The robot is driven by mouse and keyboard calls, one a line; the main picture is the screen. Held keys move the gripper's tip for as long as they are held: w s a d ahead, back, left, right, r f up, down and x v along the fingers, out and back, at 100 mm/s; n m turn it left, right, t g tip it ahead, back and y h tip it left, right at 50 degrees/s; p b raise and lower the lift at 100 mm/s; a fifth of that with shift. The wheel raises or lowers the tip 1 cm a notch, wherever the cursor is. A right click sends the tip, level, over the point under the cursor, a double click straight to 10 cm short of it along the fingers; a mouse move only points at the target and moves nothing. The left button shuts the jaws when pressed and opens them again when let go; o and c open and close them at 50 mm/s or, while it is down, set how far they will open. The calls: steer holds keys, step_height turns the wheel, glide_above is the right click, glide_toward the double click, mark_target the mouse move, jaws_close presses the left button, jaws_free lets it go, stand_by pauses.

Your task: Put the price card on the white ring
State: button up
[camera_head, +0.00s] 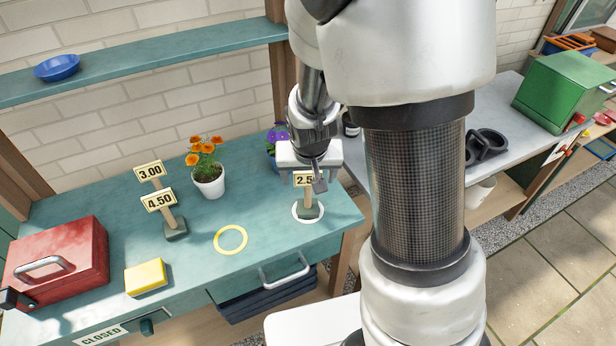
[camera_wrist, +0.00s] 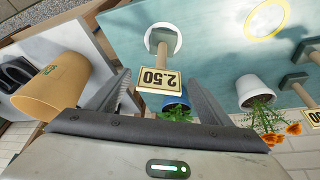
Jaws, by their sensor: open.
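The 2.50 price card (camera_head: 301,180) stands upright on its post at the front right of the green bench. Its dark base (camera_head: 308,211) sits inside the white ring (camera_head: 321,219). In the wrist view the card (camera_wrist: 160,82) shows between my fingers, with the base and the white ring (camera_wrist: 179,40) beyond it. My gripper (camera_head: 307,180) is open at the height of the card, with one finger on each side. In the wrist view both fingers of my gripper (camera_wrist: 160,74) look apart from the card. Part of the card is hidden by a finger in the head view.
The 3.00 card (camera_head: 149,170) and 4.50 card (camera_head: 159,201) stand to the left. A yellow ring (camera_head: 218,247), an orange-flowered pot (camera_head: 209,185), a purple-flowered pot (camera_head: 272,150), a yellow sponge-like block (camera_head: 146,277) and a red box (camera_head: 62,262) share the bench.

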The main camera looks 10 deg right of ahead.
steer(key=s+r+n+p, duration=0.1)
steer(key=s+r, duration=0.8)
steer(key=r, duration=0.3)
steer(key=s+r+n+t+y+p, duration=0.1)
steer(key=s+r, duration=0.8)
steer(key=r, duration=0.4)
steer(key=shift+s+d+p, duration=0.15)
steer(key=shift+s+p, duration=0.15)
steer(key=shift+s, duration=0.05)
steer(key=shift+r, duration=0.1)
